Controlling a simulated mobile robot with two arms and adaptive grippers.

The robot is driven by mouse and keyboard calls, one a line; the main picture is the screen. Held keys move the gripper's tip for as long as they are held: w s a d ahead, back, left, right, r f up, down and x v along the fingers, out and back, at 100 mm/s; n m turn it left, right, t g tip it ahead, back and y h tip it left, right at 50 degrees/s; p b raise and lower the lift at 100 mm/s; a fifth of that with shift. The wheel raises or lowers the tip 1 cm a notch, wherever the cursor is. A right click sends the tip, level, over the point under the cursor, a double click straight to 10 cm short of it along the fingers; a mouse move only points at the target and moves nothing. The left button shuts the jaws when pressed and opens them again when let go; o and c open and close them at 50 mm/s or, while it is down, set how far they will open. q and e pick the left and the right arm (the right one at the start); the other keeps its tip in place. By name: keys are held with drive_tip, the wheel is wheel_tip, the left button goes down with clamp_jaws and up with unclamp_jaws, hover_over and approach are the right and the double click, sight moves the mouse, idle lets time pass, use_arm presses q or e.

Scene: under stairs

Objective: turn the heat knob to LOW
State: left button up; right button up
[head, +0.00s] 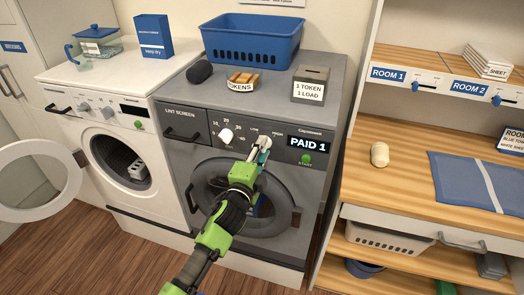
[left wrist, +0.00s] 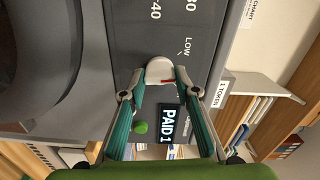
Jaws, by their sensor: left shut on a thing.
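The grey dryer's control panel (head: 187,123) carries the pale heat knob (head: 265,142), with the printed words LOW and HIGH above it. My left gripper (head: 260,151) is shut on this knob, one finger on each side. The word LOW (left wrist: 187,47) is printed up and to the right of the knob there. The red mark does not point at LOW. My right gripper is not in view.
A white timer knob (head: 226,136) is left of the heat knob. The PAID 1 display (head: 308,145) and green START button (head: 306,159) are close on the right. A blue basket (head: 252,40), tokens tray (head: 243,81) and token box (head: 311,84) stand on the dryer.

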use_arm(q)
drive_tip(key=shift+n, duration=3.7)
drive_tip(key=shift+c, duration=0.2)
drive_tip(key=o, duration=1.1)
drive_tip(key=v, duration=1.2)
